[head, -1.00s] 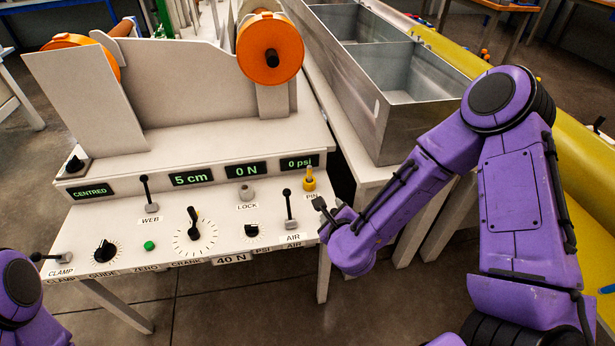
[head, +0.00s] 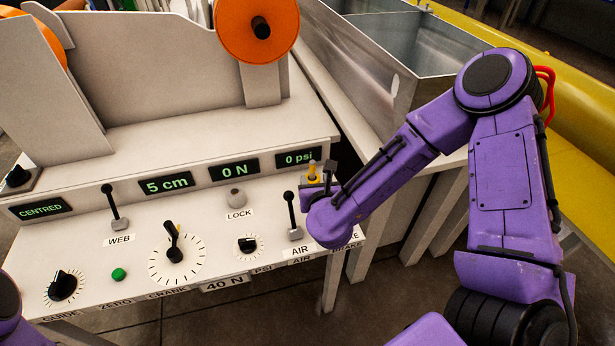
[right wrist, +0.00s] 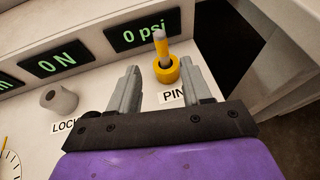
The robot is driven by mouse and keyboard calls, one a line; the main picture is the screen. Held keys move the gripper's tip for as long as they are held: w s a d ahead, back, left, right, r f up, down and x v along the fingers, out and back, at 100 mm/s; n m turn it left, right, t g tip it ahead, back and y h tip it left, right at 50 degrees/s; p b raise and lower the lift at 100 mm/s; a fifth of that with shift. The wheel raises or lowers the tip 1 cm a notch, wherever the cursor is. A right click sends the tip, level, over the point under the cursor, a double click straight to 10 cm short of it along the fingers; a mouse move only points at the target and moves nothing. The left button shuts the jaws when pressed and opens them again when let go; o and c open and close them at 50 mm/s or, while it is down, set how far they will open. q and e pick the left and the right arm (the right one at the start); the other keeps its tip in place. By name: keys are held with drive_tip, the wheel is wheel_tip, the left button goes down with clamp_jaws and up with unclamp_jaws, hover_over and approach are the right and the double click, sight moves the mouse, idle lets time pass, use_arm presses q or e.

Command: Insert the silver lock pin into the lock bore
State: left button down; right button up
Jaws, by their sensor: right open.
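The lock pin (right wrist: 158,36) shows a silvery tip above a yellow part. It stands upright in a yellow round holder (right wrist: 166,71) by the PIN label; the holder also shows in the head view (head: 312,179), partly hidden by my right gripper. The lock bore is a grey round boss (head: 237,197) above the LOCK label, left of the pin; it also shows in the right wrist view (right wrist: 59,101). My right gripper (right wrist: 160,68) is open, with its two fingers apart on either side of the holder in the wrist picture. They appear clear of the pin. My left gripper is out of view.
The panel's upright face carries displays, with 0 psi (head: 299,158) just behind the pin. The AIR lever (head: 292,215) stands close to the left of my right gripper. The WEB lever (head: 115,208) and crank dial (head: 176,255) are farther left. A metal tank (head: 375,75) lies behind.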

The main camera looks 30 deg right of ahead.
sight(313, 169)
drive_tip(key=x, duration=0.5)
drive_tip(key=p+x, duration=0.1)
drive_tip(key=x, duration=0.4)
drive_tip(key=shift+w+d+r, duration=0.15)
drive_tip(key=shift+d, duration=0.1)
clamp_jaws()
